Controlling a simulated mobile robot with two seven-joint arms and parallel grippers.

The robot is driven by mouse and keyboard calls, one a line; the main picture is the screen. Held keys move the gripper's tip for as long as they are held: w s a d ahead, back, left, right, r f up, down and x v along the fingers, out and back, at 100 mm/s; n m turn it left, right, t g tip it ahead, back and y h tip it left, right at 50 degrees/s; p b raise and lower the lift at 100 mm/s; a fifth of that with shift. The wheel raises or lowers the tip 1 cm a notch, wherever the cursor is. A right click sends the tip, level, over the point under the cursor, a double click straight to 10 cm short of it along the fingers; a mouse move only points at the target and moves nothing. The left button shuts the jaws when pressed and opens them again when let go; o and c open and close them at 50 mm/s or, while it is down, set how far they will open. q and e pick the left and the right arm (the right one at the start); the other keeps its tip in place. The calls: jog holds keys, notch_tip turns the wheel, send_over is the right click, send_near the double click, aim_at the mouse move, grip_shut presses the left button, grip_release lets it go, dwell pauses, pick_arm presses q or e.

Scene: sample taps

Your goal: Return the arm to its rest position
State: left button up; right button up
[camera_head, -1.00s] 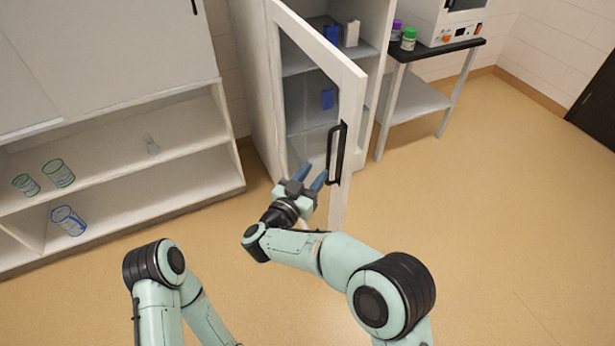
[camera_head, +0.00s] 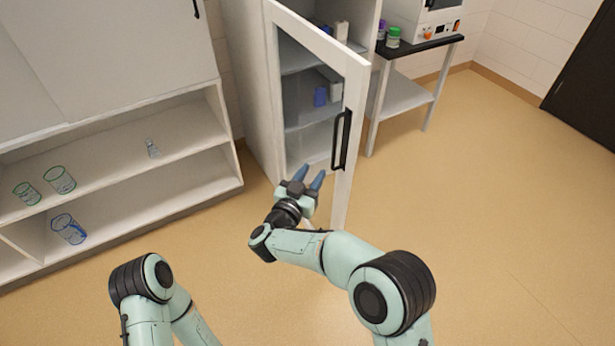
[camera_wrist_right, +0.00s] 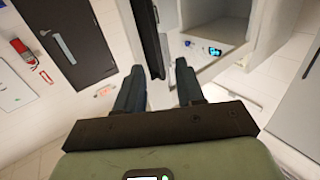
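My right gripper (camera_head: 307,180) is in the middle of the head view, in front of the open door of the white cabinet. Its two blue-grey fingers are apart with nothing between them. It also shows open in the right wrist view (camera_wrist_right: 158,85). The black door handle (camera_head: 341,140) is just beyond and to the right of the fingertips, with a gap seen in the head view. My left arm (camera_head: 145,280) shows at the lower left, but its gripper is outside the view.
The glass-panelled cabinet door (camera_head: 350,90) stands ajar, with blue and white items on the shelves behind it. A side table (camera_head: 405,100) stands at right. The floor at right is clear.

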jog(key=shift+s, duration=0.1)
dwell(0.5)
jog(key=s+d+f+n+g+y+p, duration=0.1)
jog(key=d+f+n+y+p, duration=0.15)
jog(key=f, duration=0.55)
jog(key=s+d+f+n+g+y+p, duration=0.1)
jog(key=d+f+g+y, duration=0.2)
jog(key=f, duration=0.5)
jog(key=s+d+f+g+y+p, duration=0.2)
jog(key=s+d+f+g, duration=0.4)
jog(key=s+f, duration=0.65)
jog(key=s+d+f+m+g+y+p, duration=0.1)
jog(key=s+g, duration=0.2)
jog(key=s, duration=1)
jog(key=s+d+f+m+g+y+p, duration=0.1)
jog(key=s+g, duration=0.3)
jog(key=s, duration=0.9)
jog(key=shift+s+d+f+m+y+p, duration=0.2)
jog(key=shift+f+m+y+p, duration=0.15)
jog(key=shift+f+y+p, duration=0.35)
